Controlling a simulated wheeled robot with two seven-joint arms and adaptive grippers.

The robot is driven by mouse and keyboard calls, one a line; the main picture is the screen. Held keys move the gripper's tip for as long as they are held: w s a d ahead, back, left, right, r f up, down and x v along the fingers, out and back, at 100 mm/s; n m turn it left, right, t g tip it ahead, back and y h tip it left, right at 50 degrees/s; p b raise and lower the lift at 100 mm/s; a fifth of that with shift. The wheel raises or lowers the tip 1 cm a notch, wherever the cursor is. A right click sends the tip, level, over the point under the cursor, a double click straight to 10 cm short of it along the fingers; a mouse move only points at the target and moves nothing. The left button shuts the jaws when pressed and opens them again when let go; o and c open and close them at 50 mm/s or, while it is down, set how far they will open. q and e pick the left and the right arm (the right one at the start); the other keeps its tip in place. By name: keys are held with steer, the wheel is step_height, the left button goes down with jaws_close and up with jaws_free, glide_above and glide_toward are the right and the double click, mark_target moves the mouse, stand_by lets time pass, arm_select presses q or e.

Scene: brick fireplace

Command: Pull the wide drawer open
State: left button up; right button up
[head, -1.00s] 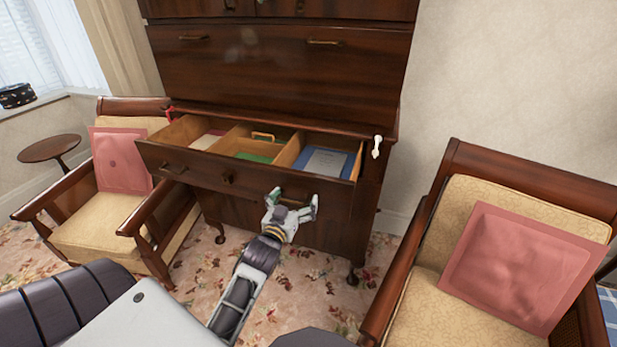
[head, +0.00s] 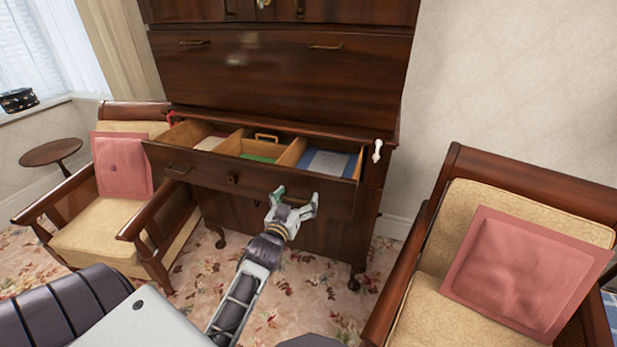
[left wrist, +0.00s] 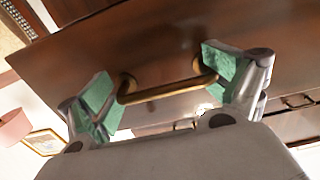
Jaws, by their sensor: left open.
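The wide drawer (head: 215,179) of the dark wooden cabinet is part way open, its compartments visible from above. It has a brass handle at its left (head: 177,170) and another at its right, which shows in the left wrist view (left wrist: 165,92). My left gripper (head: 296,199) is at the right handle with its fingers spread. In the left wrist view, the open green-padded fingers (left wrist: 160,90) stand at either end of the handle bar, not closed on it. Whether a pad touches the handle is unclear. My right gripper is not in view.
Wooden armchairs with pink cushions stand to the left (head: 122,165) and right (head: 520,270) of the cabinet (head: 290,85). A small round table (head: 50,152) is at the far left. Patterned carpet (head: 300,290) lies open before the cabinet.

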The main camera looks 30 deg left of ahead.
arm_select(q)
steer(key=shift+a+x, duration=0.15)
steer(key=shift+x, duration=0.55)
steer(key=shift+a+x, duration=0.15)
steer(key=shift+x, duration=1.9)
steer(key=shift+w+a, duration=0.2)
steer(key=shift+w, duration=0.45)
steer(key=shift+b+x, duration=0.3)
steer(key=shift+x, duration=0.75)
steer(key=shift+w+a+r, duration=0.1)
steer(key=shift+w+a, duration=0.05)
steer(key=shift+w, duration=0.5)
steer(key=shift+w+a, duration=0.15)
steer(key=shift+w, duration=0.35)
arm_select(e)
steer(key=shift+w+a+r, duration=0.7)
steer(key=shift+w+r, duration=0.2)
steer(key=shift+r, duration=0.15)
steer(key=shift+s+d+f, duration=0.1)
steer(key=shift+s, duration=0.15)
